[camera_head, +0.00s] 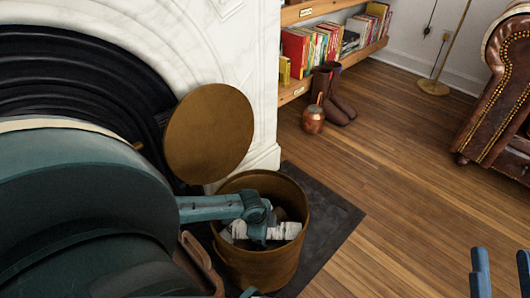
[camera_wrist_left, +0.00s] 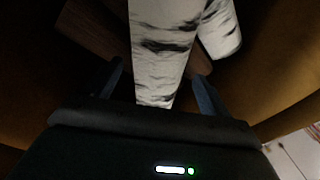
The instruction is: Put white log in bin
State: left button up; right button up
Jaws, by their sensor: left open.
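The bin (camera_head: 262,270) is a round bronze-coloured bucket by the hearth, with its lid (camera_head: 208,133) tilted up behind it. White birch-bark log pieces (camera_head: 284,231) lie inside. My left gripper (camera_head: 260,238) reaches down into the bin, its fingers partly hidden. In the left wrist view, a white log (camera_wrist_left: 158,45) with dark marks lies between the spread fingers of my open left gripper (camera_wrist_left: 158,74). A second white log (camera_wrist_left: 219,30) is to its right. My right gripper (camera_head: 501,255) is at the lower right corner, fingers apart and empty.
The bin stands on a dark hearth slab (camera_head: 335,222) before the marble fireplace (camera_head: 255,60). A copper pot (camera_head: 313,120) and brown boots (camera_head: 332,95) stand near the bookshelf (camera_head: 335,60). A leather armchair (camera_head: 500,100) is at right. Wood floor between is clear.

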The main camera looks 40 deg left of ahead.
pick_arm(q)
jog(key=p+v, duration=0.2)
jog(key=v, duration=0.1)
jog(key=shift+r, duration=0.15)
jog(key=p+v, duration=0.4)
jog(key=v, duration=0.4)
pick_arm(e)
jog(key=f+h, duration=0.1)
jog(key=g, duration=0.1)
jog(key=s+f+h, duration=0.1)
jog(key=shift+d+f+m+g+h, duration=0.3)
jog(key=shift+m, duration=0.1)
pick_arm(q)
jog(key=shift+s+r, duration=0.15)
jog(key=shift+r, duration=0.1)
